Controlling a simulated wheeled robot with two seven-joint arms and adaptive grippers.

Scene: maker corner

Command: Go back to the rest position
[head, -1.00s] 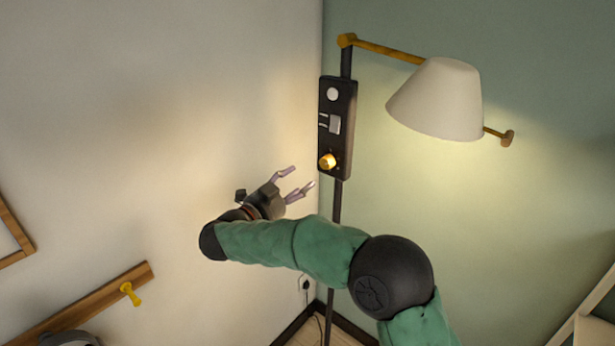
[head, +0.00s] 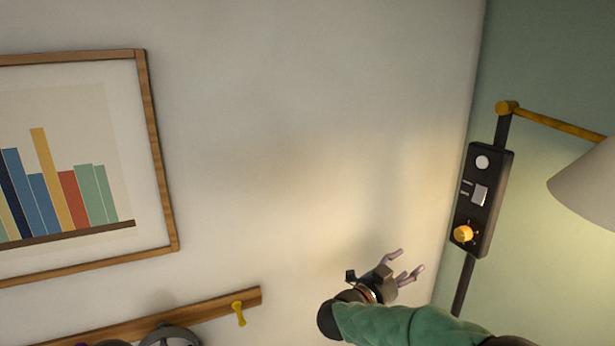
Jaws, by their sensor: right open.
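My right gripper (head: 408,266) shows low in the head view, right of the middle. Its two fingers are apart, with nothing between them. It is in front of the pale wall, to the left of and below the black control box (head: 484,200), and apart from it. My green right arm comes in from the bottom edge. The box has a white round button, a switch and a yellow knob (head: 463,234). My left gripper is not in view.
The box sits on a dark lamp pole with a brass arm (head: 560,123) and a white shade (head: 592,188), cut by the right edge. A framed picture (head: 158,170) hangs at left. Below it is a wooden rail (head: 205,309) with a yellow peg (head: 239,313).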

